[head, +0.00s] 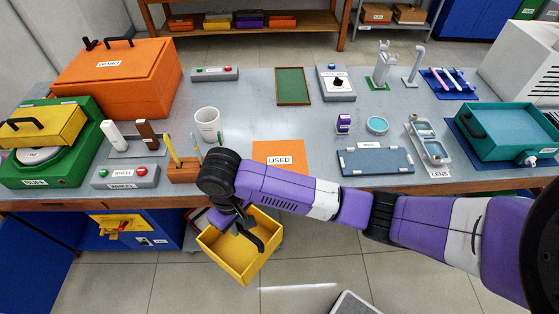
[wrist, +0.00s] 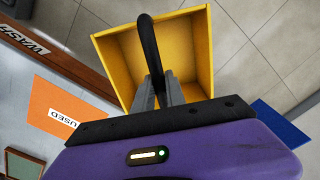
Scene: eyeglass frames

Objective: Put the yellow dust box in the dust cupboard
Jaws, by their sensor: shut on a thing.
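The yellow dust box (head: 229,262) is an open-topped box with a black handle and looks empty inside. My gripper (head: 243,222) is shut on its handle and holds it in the air in front of the workbench, above the floor. In the wrist view the box (wrist: 112,62) hangs beyond my gripper (wrist: 160,88), with the dark handle between the fingers. A blue cupboard (head: 165,229) under the bench's left end has a yellow part at its front; its label is too small to read. A blue panel, perhaps its open door (head: 28,258), stands at the lower left.
The grey workbench (head: 245,100) carries an orange bin (head: 120,85), a green machine (head: 75,165), a white mug (head: 207,124), an orange USED mat (head: 279,156) and a teal tub (head: 500,130). The bench's front edge is close behind the box. Tiled floor lies open in front.

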